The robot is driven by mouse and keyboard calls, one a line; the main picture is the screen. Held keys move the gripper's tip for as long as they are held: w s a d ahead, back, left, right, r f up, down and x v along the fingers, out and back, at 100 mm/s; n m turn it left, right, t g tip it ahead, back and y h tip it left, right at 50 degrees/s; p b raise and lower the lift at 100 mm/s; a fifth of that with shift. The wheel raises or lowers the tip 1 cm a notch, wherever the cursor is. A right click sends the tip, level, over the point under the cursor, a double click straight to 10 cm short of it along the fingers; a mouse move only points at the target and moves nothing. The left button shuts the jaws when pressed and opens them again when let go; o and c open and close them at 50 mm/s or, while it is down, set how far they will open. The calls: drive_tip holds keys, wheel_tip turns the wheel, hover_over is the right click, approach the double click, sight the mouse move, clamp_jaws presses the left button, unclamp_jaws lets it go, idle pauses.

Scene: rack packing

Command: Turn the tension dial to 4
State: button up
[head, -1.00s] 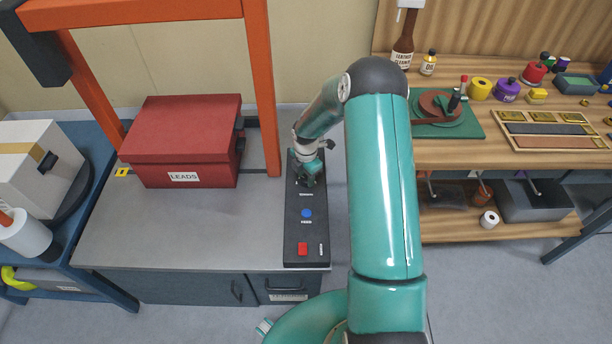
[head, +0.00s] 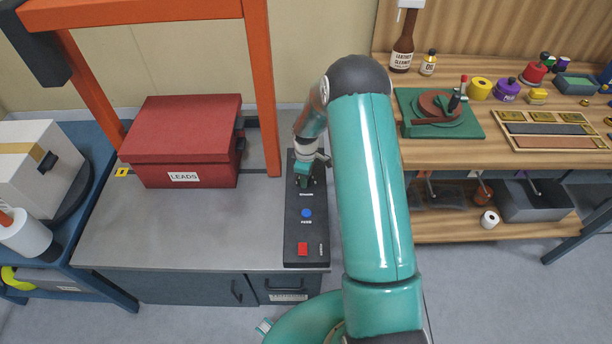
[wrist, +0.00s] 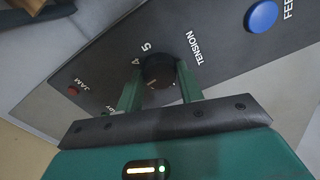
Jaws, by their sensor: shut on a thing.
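The tension dial (wrist: 158,70) is a dark round knob on the black control panel (wrist: 222,28). The numbers 5 and 4 show beside it in the wrist view, with the word TENSION on its other side. My gripper (wrist: 160,85) is shut on the dial, one finger on each side. A small light mark shows on the knob near its lower rim; I cannot tell for sure which number the dial points at.
A blue feed button (head: 306,213) and a red button (head: 302,249) are nearer on the panel. A wooden bench (head: 440,155) with bottles and tools stands right.

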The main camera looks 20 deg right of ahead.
drive_tip(key=m, duration=0.5)
drive_tip(key=shift+r, duration=0.1)
drive_tip(key=shift+m, duration=2.4)
drive_tip(key=o, duration=1)
wheel_tip(320, 180, up, 14)
